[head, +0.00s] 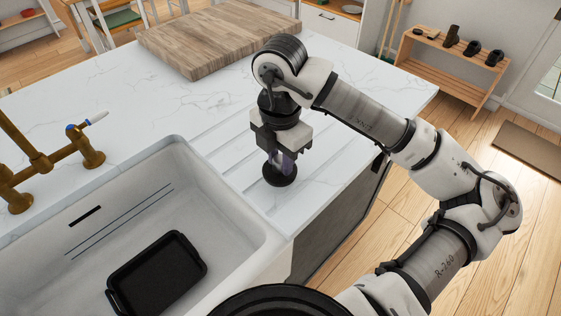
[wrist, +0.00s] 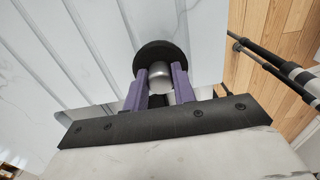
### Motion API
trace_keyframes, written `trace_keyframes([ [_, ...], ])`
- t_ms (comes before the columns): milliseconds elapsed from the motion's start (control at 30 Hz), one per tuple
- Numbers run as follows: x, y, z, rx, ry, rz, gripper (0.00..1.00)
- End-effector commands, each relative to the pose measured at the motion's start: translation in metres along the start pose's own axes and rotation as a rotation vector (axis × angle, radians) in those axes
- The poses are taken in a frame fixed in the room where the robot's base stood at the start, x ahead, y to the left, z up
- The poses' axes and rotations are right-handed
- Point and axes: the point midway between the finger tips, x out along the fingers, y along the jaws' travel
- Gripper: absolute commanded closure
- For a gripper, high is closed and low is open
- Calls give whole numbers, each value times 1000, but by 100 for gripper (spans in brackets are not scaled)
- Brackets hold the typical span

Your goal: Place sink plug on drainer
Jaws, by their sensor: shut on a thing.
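The sink plug is a black disc with a silver knob. In the head view the plug (head: 280,174) is under my gripper, over the grooved drainer (head: 222,150) beside the sink. My gripper (head: 285,158) points down, shut on the plug's knob. In the wrist view the silver knob of the plug (wrist: 160,72) is between the two purple fingers of my gripper (wrist: 160,82), with the black disc beyond them. The drainer grooves (wrist: 100,50) run behind it. I cannot tell whether the disc touches the surface.
The white sink (head: 240,225) is to the left with a black tray (head: 158,272) in it. A brass tap (head: 45,160) stands at the sink's far left. A wooden board (head: 215,38) lies on the counter behind. The counter's right edge is close to my gripper.

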Motion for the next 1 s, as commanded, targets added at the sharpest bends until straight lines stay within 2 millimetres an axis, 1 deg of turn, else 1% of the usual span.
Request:
trace_keyframes([
  [100,16,-1,0,1,3,-1,97],
  [200,24,0,0,1,2,-1,97],
  [567,28,0,0,1,0,-1,97],
  [600,27,0,0,1,0,-1,71],
  [733,26,0,0,1,0,-1,54],
  [767,26,0,0,1,0,-1,52],
  [1000,26,0,0,1,0,-1,52],
])
